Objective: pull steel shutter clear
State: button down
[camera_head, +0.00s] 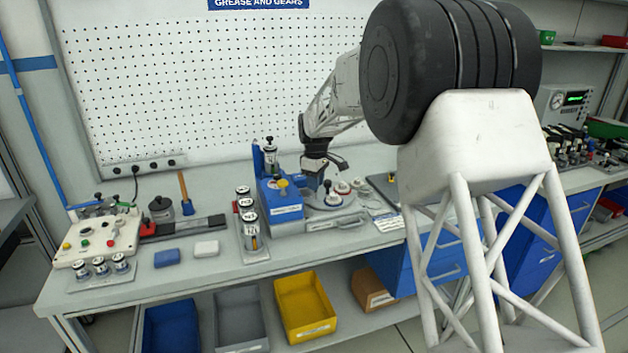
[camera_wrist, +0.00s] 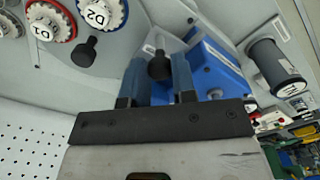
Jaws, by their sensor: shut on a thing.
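My gripper (camera_head: 322,178) reaches down at the right side of the blue fixture (camera_head: 284,212) on the bench. In the wrist view its two blue fingers (camera_wrist: 161,82) stand on either side of a black knob (camera_wrist: 160,67) and are shut on it. I take this knob as the handle of the steel shutter. A short grey stem shows beyond the knob, but the shutter plate cannot be made out clearly. The blue fixture body also shows close behind the right finger in the wrist view (camera_wrist: 215,72).
Labelled round gears (camera_head: 333,199) lie on a grey plate right of the fixture; a white one shows close in the wrist view (camera_wrist: 100,14). A rack of cans (camera_head: 249,220) stands left of the fixture. A control box (camera_head: 98,238) is further left. The pegboard (camera_head: 200,80) closes the back.

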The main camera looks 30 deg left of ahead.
jog(key=shift+s+d, duration=1.3)
jog(key=c, duration=1.2)
grip_release()
jog(key=shift+r, duration=0.15)
notch_tip(320, 180, up, 8)
jog(key=shift+f, duration=0.2)
jog(key=shift+d, duration=0.1)
